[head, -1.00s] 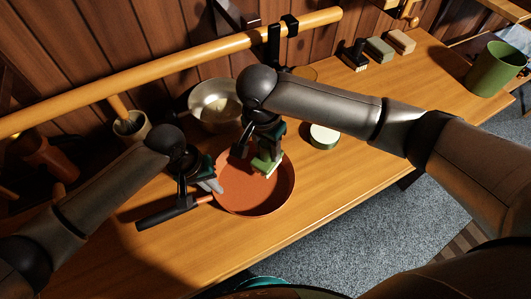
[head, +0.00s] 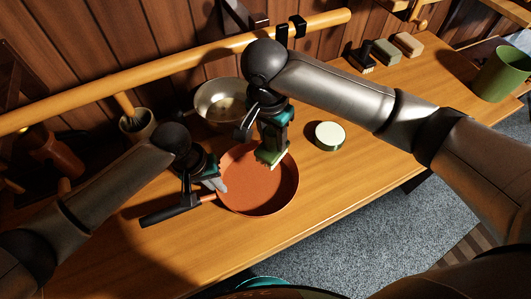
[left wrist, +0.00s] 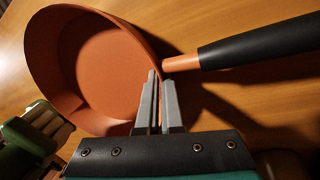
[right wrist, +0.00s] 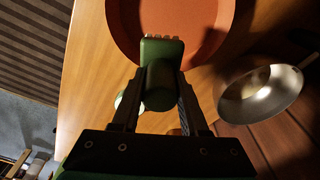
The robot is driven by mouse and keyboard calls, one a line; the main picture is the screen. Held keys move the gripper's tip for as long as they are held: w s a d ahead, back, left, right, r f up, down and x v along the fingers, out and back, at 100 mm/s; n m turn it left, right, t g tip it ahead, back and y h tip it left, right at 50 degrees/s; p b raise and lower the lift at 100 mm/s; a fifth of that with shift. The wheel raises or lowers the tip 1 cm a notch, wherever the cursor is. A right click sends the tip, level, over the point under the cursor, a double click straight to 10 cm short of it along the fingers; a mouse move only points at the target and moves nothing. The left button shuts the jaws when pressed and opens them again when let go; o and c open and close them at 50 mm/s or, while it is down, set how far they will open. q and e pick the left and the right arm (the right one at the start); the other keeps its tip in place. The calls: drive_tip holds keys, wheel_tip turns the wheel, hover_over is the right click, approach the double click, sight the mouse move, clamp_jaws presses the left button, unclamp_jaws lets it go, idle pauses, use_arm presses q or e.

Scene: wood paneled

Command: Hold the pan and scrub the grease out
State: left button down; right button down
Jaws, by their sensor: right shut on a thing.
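The terracotta-coloured pan (head: 262,190) sits on the wooden counter, its black handle (head: 170,215) pointing left. It also shows in the left wrist view (left wrist: 105,60). My left gripper (head: 218,184) is at the pan's rim beside the handle joint. Its fingers (left wrist: 159,78) are close together there; I cannot tell whether the pan wall is pinched between them. My right gripper (right wrist: 160,105) is shut on a green scrub brush (right wrist: 162,52) with pale bristles. The brush (head: 272,155) is over the back part of the pan; bristle contact is unclear.
A metal pot (head: 218,98) stands behind the pan, and a round pale-topped tin (head: 329,135) right of it. A crock (head: 137,124) holds a wooden-handled tool. A wooden rail (head: 180,70) runs behind.

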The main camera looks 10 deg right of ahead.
use_arm(q)
drive_tip(key=c, duration=1)
unclamp_jaws()
drive_tip(key=v, duration=1.2)
drive_tip(key=shift+f, duration=0.1)
